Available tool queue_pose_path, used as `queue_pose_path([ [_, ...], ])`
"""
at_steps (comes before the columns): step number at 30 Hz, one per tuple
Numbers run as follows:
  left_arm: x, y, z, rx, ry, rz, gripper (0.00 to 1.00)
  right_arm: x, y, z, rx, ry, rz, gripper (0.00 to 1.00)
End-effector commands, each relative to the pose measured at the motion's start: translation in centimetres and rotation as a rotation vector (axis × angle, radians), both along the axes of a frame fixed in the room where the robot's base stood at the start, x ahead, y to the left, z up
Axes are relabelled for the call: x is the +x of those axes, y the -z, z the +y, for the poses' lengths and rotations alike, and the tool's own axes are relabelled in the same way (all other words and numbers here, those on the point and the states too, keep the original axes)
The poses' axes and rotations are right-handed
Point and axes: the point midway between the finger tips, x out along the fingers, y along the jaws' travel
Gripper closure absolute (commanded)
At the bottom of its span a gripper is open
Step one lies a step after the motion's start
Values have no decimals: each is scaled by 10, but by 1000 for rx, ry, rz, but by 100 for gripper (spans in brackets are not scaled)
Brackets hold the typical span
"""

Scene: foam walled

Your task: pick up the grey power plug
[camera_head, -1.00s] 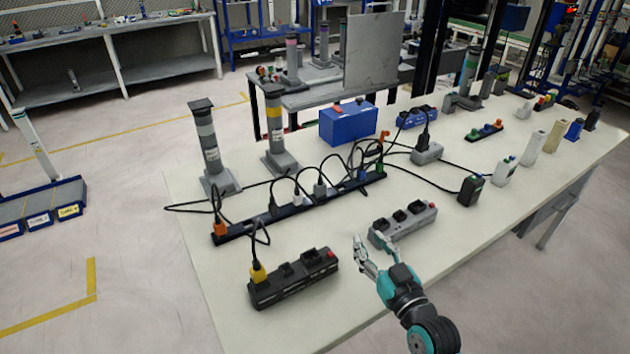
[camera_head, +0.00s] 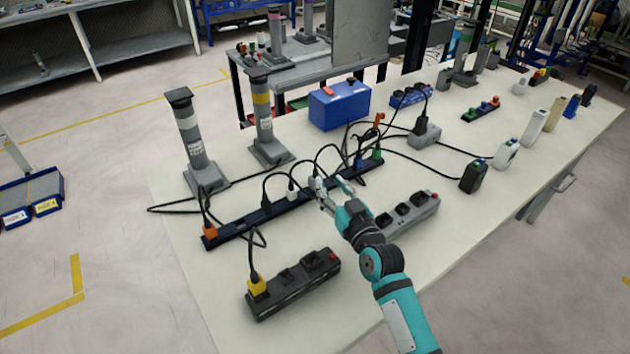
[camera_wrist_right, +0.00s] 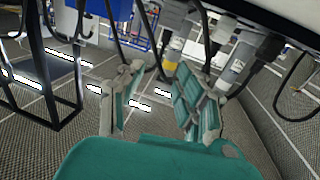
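The grey power plug (camera_head: 315,184) sits upright in the long black power strip (camera_head: 238,226), between a white plug (camera_head: 291,192) and a blue plug (camera_head: 359,163), with a black cable from its top. My right gripper (camera_head: 332,190) is open close beside the plug, on its right and near side in the head view. I cannot tell whether a finger touches it. In the right wrist view the open fingers (camera_wrist_right: 160,98) stand apart with nothing clearly held between them. I cannot make out the plug there for certain. My left gripper is not in view.
A grey power strip (camera_head: 418,217) lies under and right of my right arm. A black strip with a yellow plug (camera_head: 257,284) lies at the front. Two grey posts (camera_head: 194,140) and a blue box (camera_head: 340,105) stand behind. Loose black cables cross the table (camera_head: 180,270).

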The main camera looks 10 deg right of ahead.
Motion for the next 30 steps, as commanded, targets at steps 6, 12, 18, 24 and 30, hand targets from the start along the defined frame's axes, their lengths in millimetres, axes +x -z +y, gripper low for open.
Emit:
queue_pose_path([
  [6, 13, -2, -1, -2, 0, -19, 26, 27, 0, 6, 0, 0, 1, 65],
  [12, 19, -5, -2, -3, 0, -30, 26, 43, 0, 9, 1, -1, 0, 65],
  [18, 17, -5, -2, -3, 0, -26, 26, 72, 2, 16, 0, 0, 0, 65],
  [24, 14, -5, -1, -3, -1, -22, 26, 81, 3, 18, 0, 0, 0, 65],
  [30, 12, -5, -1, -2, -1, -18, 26, 80, 3, 17, 0, 0, 0, 71],
])
